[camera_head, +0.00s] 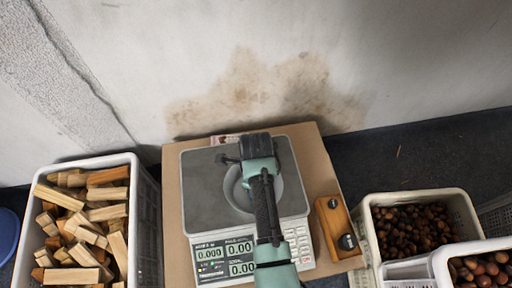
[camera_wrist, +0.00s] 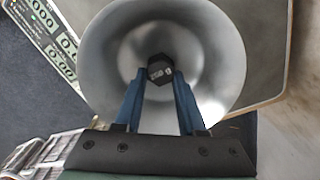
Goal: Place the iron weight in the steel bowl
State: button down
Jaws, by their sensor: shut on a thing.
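The steel bowl (camera_head: 233,193) stands on the scale's grey plate, partly hidden by my arm. In the wrist view the bowl (camera_wrist: 100,50) fills the upper middle. My gripper (camera_wrist: 160,80) reaches over the bowl with its blue fingers shut on the iron weight (camera_wrist: 159,67), a small dark hexagonal piece with pale markings on its top. The weight appears over the middle of the bowl; I cannot tell whether it touches the bottom. In the head view my gripper (camera_head: 258,148) is above the bowl and the weight is hidden.
The scale (camera_head: 205,222) shows zeros and sits on a cardboard-brown board (camera_head: 318,150). A wooden block (camera_head: 330,215) with dark weights lies right of it. A crate of wood pieces (camera_head: 148,200) is at left, chestnut crates (camera_head: 460,200) at right. A wall stands behind.

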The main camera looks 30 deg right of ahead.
jog(key=shift+f, duration=0.1)
jog(key=c, duration=0.5)
grip_release()
notch_tip(320, 180, up, 12)
jog(key=p, duration=0.5)
jog(key=shift+r, duration=0.2)
